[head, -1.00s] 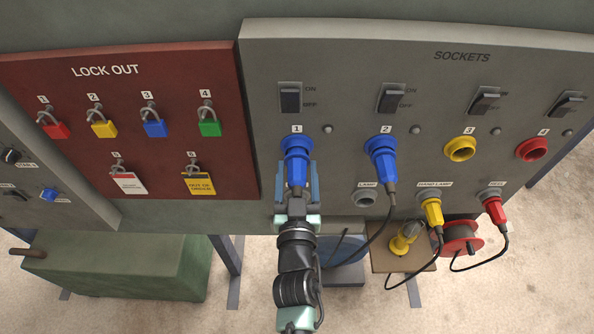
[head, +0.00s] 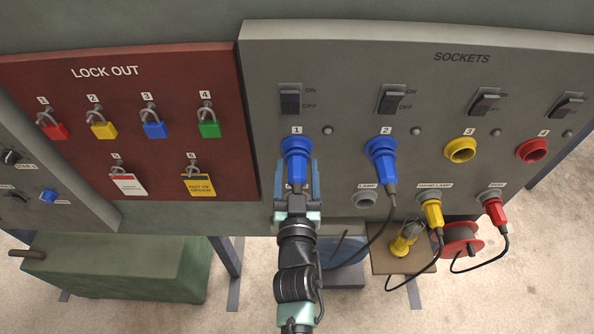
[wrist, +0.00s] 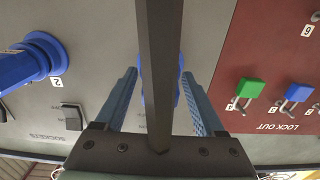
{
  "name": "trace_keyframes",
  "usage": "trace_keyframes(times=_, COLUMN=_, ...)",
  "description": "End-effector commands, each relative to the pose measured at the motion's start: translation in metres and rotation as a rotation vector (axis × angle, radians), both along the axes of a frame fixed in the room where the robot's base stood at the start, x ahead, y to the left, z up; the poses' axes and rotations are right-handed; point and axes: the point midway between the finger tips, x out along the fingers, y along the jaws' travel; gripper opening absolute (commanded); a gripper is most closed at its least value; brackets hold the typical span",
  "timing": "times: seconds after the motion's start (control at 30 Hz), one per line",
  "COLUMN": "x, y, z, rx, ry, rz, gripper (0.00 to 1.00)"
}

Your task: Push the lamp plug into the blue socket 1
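The blue lamp plug (head: 296,172) is at blue socket 1 (head: 297,146), in line with it. I see no gap between them, but cannot tell how deep the plug sits. My gripper (head: 297,180) is in front of the panel, with one finger on each side of the plug. In the wrist view, my gripper (wrist: 160,98) has its fingers well apart, and narrow strips of grey panel seem to show beside the plug (wrist: 179,92). A dark bar hides most of the plug there. The grey LAMP holder (head: 365,198) is empty.
A blue plug (head: 382,163) with a black cable is in socket 2, right of my gripper. The yellow (head: 431,212) and red (head: 495,209) plugs hang in their holders. The red lock-out board (head: 130,125) with padlocks is on the left.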

Motion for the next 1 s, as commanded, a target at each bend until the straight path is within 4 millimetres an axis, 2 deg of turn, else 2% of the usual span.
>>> trace_keyframes(times=0.03, x=0.000, y=0.000, z=0.000, rx=0.000, ry=0.000, rz=0.000, gripper=0.82)
trace_keyframes(times=0.13, x=0.000, y=0.000, z=0.000, rx=0.000, ry=0.001, rz=0.000, gripper=1.00)
trace_keyframes(times=0.4, x=-0.002, y=0.000, z=-0.002, rx=0.001, ry=0.004, rz=0.000, gripper=1.00)
trace_keyframes(times=0.53, x=-0.011, y=0.000, z=-0.002, rx=0.001, ry=0.004, rz=0.000, gripper=1.00)
trace_keyframes(times=0.67, x=-0.031, y=0.001, z=-0.002, rx=0.002, ry=0.005, rz=0.001, gripper=1.00)
trace_keyframes(times=1.0, x=-0.095, y=0.000, z=-0.005, rx=0.001, ry=0.004, rz=0.001, gripper=1.00)
